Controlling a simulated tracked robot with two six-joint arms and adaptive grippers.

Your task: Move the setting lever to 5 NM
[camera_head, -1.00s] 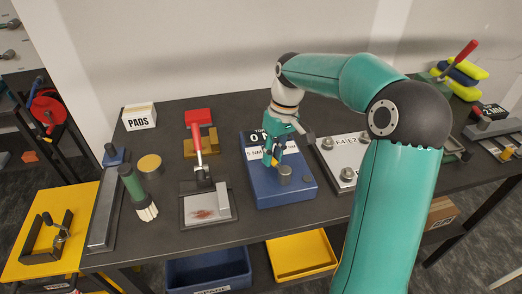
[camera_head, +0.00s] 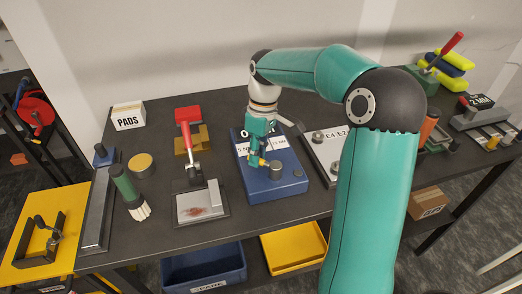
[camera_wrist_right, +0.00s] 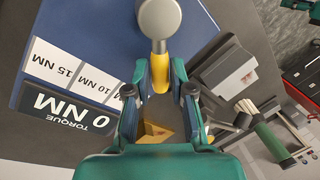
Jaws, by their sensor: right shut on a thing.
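The blue torque box (camera_head: 283,187) stands on the bench with a row of white setting labels and a dark display reading 0 NM (camera_wrist_right: 66,109). The setting lever is a yellow bar (camera_wrist_right: 160,70) on a round grey hub (camera_wrist_right: 158,18); in the head view its hub (camera_head: 275,168) shows beside my gripper. My right gripper (camera_head: 259,160) is shut on the lever; in the wrist view its fingers (camera_wrist_right: 160,82) lie on both sides of the bar. The 15 NM and 10 NM labels show clearly; the 5 NM label is partly hidden by the gripper. My left gripper is out of view.
A metal plate fixture with a red-handled clamp (camera_head: 188,135) stands left of the box. A bolted plate (camera_head: 322,150) is close on its right, partly behind my arm. A green-handled brush (camera_head: 124,182) and a PADS box (camera_head: 128,117) are farther left.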

